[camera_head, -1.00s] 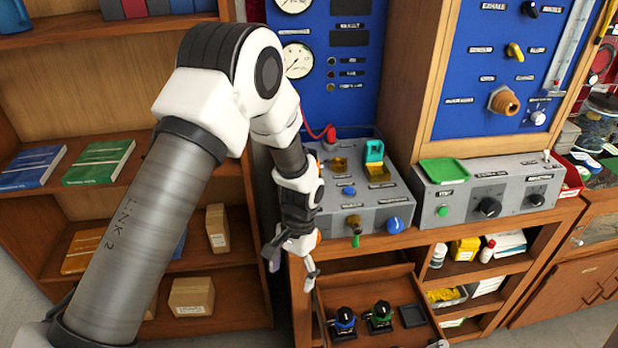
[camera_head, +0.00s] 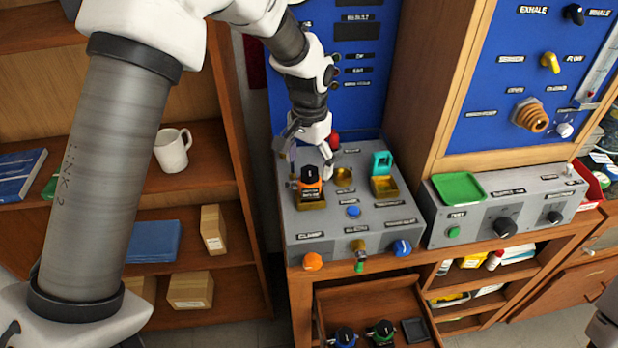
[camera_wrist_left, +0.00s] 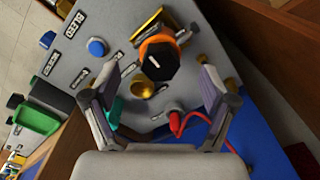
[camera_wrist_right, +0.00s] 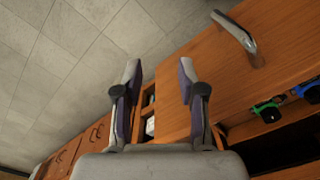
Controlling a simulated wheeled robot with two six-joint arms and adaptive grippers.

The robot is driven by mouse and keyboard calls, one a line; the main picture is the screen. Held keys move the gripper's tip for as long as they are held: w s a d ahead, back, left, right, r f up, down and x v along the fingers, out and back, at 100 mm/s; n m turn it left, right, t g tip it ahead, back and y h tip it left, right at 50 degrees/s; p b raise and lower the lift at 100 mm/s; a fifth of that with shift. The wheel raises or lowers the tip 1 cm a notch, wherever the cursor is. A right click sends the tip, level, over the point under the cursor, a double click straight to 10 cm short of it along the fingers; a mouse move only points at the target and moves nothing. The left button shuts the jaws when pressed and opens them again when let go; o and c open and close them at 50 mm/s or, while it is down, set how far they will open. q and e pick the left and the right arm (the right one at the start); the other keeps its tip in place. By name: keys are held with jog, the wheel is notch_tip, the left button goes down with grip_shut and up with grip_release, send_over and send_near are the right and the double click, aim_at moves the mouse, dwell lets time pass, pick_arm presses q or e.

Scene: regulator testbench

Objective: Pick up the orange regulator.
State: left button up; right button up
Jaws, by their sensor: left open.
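The orange regulator (camera_head: 309,182), with a black top, stands in a brass-coloured seat at the left of the grey test bench (camera_head: 335,231). In the left wrist view the orange regulator (camera_wrist_left: 160,57) lies ahead of the fingers, about midway between them. My left gripper (camera_head: 306,158) is open and empty, just above and behind the regulator, with no clear contact. Its spread fingers also show in the left wrist view (camera_wrist_left: 161,92). My right gripper (camera_wrist_right: 160,78) is open and empty, over the wooden cabinet front and floor.
A blue regulator (camera_head: 343,337) and a green regulator (camera_head: 381,332) sit in the open drawer (camera_head: 365,301) beside a black square pad (camera_head: 414,330). A teal part (camera_head: 382,161), a red plug and several knobs crowd the bench. An orange knob (camera_head: 312,262) is on its front.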

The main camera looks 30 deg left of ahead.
aim_at(309, 172)
pick_arm(q)
jog(key=shift+s+d+f+p, duration=0.15)
jog(key=shift+s+f+p, duration=0.1)
jog(key=shift+f+p, duration=0.25)
jog(key=shift+s+d+f+p, duration=0.1)
jog(key=shift+s+f+p, duration=0.2)
jog(key=shift+f, duration=0.2)
jog(key=f, duration=0.1)
jog(key=w+f, duration=0.1)
jog(key=a+f, duration=0.1)
jog(key=shift+w+f, duration=0.3)
jog(key=shift+f, duration=0.05)
jog(key=shift+d+r, duration=0.1)
jog(key=shift+s+d+r, duration=0.1)
jog(key=shift+s+r, duration=0.05)
jog(key=shift+s, duration=0.15)
jog(key=c, duration=0.4)
jog(key=shift+s+d+r, duration=0.1)
jog(key=shift+s, duration=0.05)
jog(key=c, duration=0.5)
grip_shut()
jog(key=shift+r, duration=0.1)
